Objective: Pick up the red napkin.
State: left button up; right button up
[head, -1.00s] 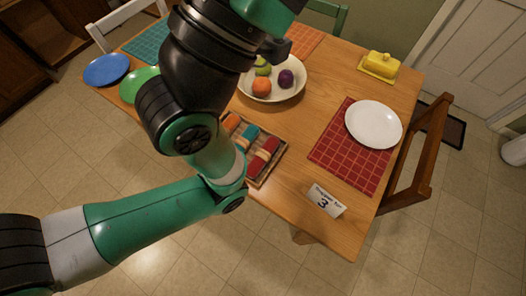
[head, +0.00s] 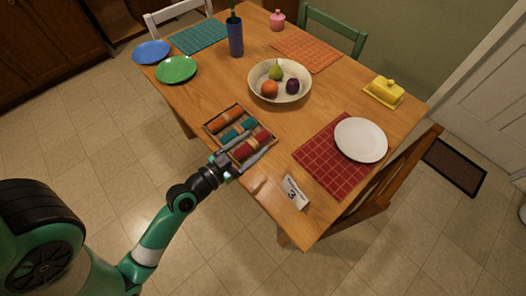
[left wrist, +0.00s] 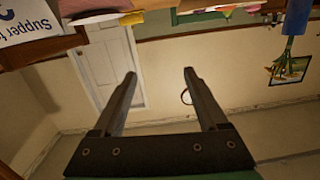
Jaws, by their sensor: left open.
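A rolled red napkin (head: 250,146) with a tan band lies in the near right slot of a wooden tray (head: 210,128) in the head view. A teal napkin (head: 237,131) and an orange napkin (head: 222,118) lie beside it. My left gripper (head: 255,153) is open at the tray's near edge, its fingers overlapping the red napkin's near side in this view. In the left wrist view the open fingers (left wrist: 159,73) have nothing between them, only the room behind. I cannot tell the height above the napkin. My right gripper is not in view.
A red placemat (head: 325,172) with a white plate (head: 361,139) lies right of the tray. A fruit bowl (head: 279,97) and blue vase (head: 235,38) stand farther back. Bare wood lies between tray and bowl.

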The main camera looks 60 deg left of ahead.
pick_arm(q)
jog(key=s+f+g, duration=0.1)
jog(key=s+f, duration=0.1)
jog(key=s+f+n+g, duration=0.1)
jog(key=s+f, duration=0.1)
jog(key=s, duration=0.1)
jog(key=shift+d+y, duration=0.15)
jog(key=shift+y, duration=0.25)
jog(key=s+a+f+n+g+p, duration=0.1)
jog(key=s+f, duration=0.1)
jog(key=s, duration=0.2)
send_near(251, 143)
jog(key=w, duration=0.2)
jog(key=w+a+f, duration=0.1)
jog(key=shift+w+y+p, duration=0.2)
jog(key=shift+y+p, duration=0.1)
jog(key=shift+p, duration=0.1)
jog(key=shift+b+x, duration=0.35)
jog(key=shift+x, duration=2.35)
jog(key=shift+f, duration=0.1)
grip_shut()
